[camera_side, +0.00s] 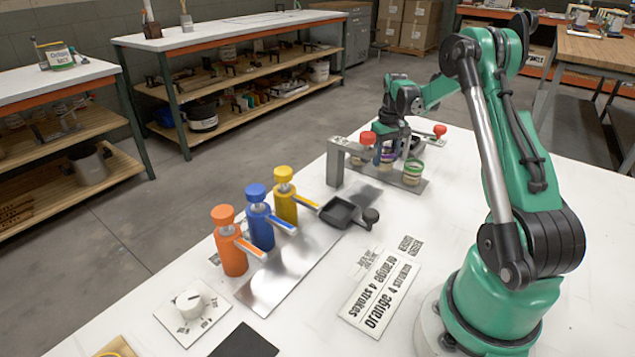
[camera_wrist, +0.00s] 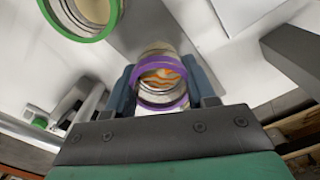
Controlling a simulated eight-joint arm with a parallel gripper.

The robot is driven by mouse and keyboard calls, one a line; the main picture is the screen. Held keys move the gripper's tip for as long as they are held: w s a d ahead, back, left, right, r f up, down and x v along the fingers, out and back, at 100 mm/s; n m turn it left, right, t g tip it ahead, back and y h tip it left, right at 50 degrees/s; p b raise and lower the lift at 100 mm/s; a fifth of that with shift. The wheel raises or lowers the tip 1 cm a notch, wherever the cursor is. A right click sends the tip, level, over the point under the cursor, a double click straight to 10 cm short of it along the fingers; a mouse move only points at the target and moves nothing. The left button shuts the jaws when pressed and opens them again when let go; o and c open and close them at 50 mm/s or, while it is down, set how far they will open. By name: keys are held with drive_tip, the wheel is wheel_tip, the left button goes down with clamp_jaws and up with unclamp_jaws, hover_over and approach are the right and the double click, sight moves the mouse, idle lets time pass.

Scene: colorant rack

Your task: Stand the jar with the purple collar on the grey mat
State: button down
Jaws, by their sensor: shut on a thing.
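The jar with the purple collar (camera_wrist: 163,102) sits between my gripper's (camera_wrist: 165,88) two blue-grey fingers in the wrist view. Its mouth faces the camera, and orange streaks show inside. In the side view my gripper (camera_side: 391,147) is low at the metal rack, shut on this jar (camera_side: 386,158), which is partly hidden. I cannot tell whether the jar is clear of the rack's plate. The dark grey mat (camera_side: 245,342) lies bare at the front edge of the white table.
A jar with a green collar (camera_side: 412,172) stands close beside the held jar; it also shows in the wrist view (camera_wrist: 82,14). A metal bracket (camera_side: 337,160) stands left of the jars.

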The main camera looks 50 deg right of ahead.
drive_tip(key=shift+f, duration=0.4)
idle(0.5)
unclamp_jaws()
drive_tip(key=shift+r, duration=3.55)
